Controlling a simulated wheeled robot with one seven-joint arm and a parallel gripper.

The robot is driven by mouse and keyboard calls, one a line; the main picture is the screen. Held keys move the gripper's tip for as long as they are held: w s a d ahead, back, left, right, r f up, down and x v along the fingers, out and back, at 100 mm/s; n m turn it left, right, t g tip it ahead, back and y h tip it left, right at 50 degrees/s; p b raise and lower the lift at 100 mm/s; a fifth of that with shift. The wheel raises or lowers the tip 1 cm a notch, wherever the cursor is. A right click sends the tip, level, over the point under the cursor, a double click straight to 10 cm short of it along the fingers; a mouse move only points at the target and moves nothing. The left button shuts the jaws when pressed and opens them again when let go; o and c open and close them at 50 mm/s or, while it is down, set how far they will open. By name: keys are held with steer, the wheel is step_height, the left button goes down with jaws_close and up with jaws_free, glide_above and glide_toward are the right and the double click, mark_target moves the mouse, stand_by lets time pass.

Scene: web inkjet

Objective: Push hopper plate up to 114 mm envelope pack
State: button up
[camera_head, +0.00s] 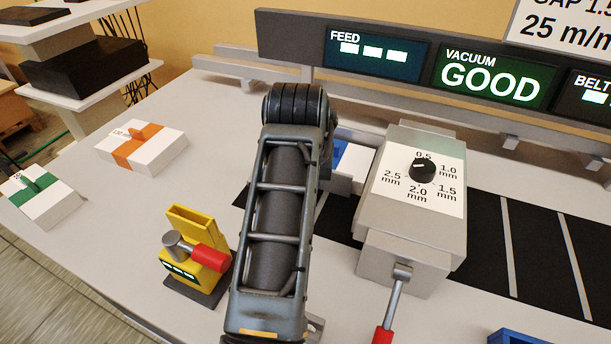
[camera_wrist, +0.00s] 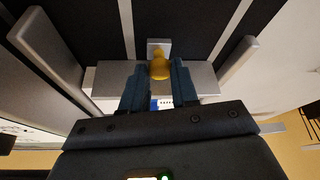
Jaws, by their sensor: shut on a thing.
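In the wrist view my gripper (camera_wrist: 160,76) has its two dark fingers on either side of a yellow knob (camera_wrist: 159,69) and is shut on it. The knob belongs to the grey hopper plate (camera_wrist: 206,78), which spans behind the fingers. In the head view my arm hides the gripper, knob and most of the plate. A white envelope pack with a blue band (camera_head: 339,154) shows partly just right of my arm. A small blue and white part of it shows between the fingers in the wrist view (camera_wrist: 154,104). I cannot tell whether plate and pack touch.
A grey feeder block with a thickness dial (camera_head: 422,170) stands right of my arm, with a red-handled lever (camera_head: 390,305) in front. A yellow device with a red handle (camera_head: 200,255) stands left. Orange-banded (camera_head: 140,147) and green-banded packs (camera_head: 42,200) lie farther left.

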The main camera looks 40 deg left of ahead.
steer(key=shift+w, duration=0.45)
steer(key=shift+w+a+p, duration=0.2)
steer(key=shift+w+p, duration=0.1)
steer(key=o, duration=0.8)
steer(key=shift+v, duration=3.85)
